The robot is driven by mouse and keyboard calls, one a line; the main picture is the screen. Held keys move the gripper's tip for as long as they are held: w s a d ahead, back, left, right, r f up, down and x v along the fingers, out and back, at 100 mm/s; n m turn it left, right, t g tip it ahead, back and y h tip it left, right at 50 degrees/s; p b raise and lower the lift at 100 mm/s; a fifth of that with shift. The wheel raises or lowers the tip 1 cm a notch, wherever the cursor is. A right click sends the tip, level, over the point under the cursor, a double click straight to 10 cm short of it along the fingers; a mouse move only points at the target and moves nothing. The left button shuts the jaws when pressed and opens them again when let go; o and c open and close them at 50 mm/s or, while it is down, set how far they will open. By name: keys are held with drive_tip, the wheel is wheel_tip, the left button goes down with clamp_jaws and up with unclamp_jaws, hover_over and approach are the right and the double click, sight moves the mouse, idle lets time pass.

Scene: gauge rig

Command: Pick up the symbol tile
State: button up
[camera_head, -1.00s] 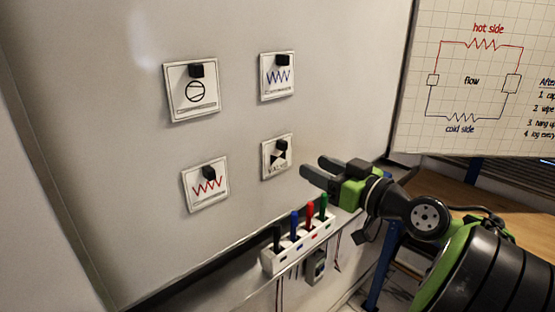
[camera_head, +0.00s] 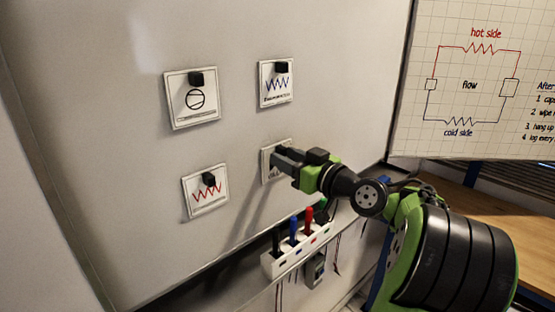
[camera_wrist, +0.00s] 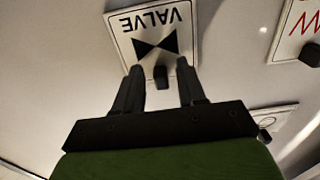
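The valve symbol tile is a white square with a black bow-tie mark, the word VALVE and a black knob. It hangs on the whiteboard and shows upside down in the wrist view (camera_wrist: 133,40). In the head view (camera_head: 266,167) my gripper hides most of it. My gripper (camera_head: 276,158) reaches the tile from the right. In the wrist view my gripper (camera_wrist: 161,82) is open, its two fingers on either side of the black knob (camera_wrist: 161,77), with gaps visible. I cannot tell whether the fingertips touch the tile face.
Other tiles hang on the whiteboard (camera_head: 130,150): a circle tile (camera_head: 191,117), a blue zigzag tile (camera_head: 276,98) and a red zigzag tile (camera_head: 205,203). A marker holder (camera_head: 275,266) sits below my gripper. A flow chart (camera_head: 470,75) is at the right.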

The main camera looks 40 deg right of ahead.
clamp_jaws()
drive_tip(key=shift+r, duration=0.1)
drive_tip(key=r, duration=0.3)
drive_tip(key=r+p, duration=0.1)
drive_tip(key=r, duration=0.2)
drive_tip(key=shift+s+r, duration=0.2)
drive_tip(key=shift+r, duration=0.2)
drive_tip(key=s+p, duration=0.2)
drive_tip(key=s, duration=2)
drive_tip(key=shift+s+d+p, duration=0.25)
drive_tip(key=shift+d+p, duration=0.05)
drive_tip(key=shift+d, duration=0.1)
drive_tip(key=shift+s+r+p, duration=0.1)
drive_tip(key=shift+s+p, duration=0.1)
drive_tip(key=shift+p, duration=0.3)
drive_tip(key=shift+s+p, duration=0.65)
drive_tip(key=shift+p, duration=1)
